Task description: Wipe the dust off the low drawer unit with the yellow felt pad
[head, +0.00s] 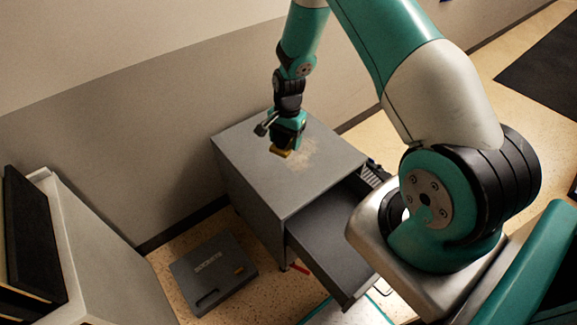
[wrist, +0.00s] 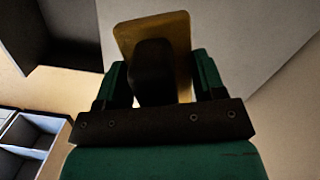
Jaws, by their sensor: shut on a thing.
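The low drawer unit (head: 250,178) is grey and stands against the wall in the head view, with a drawer (head: 335,235) pulled out at its front. A pale patch of dust (head: 303,155) lies on its top. My gripper (head: 284,146) is over the top, beside the dust patch, shut on the yellow felt pad (head: 280,152). In the wrist view the pad (wrist: 178,38) shows between the two fingers, with a dark grip block in front of it. I cannot tell whether the pad touches the top.
A dark grey case (head: 213,272) lies on the floor left of the unit. A white cabinet with dark items (head: 85,255) stands at the far left. The open drawer juts out towards my base. A dark mat (head: 545,70) lies at the upper right.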

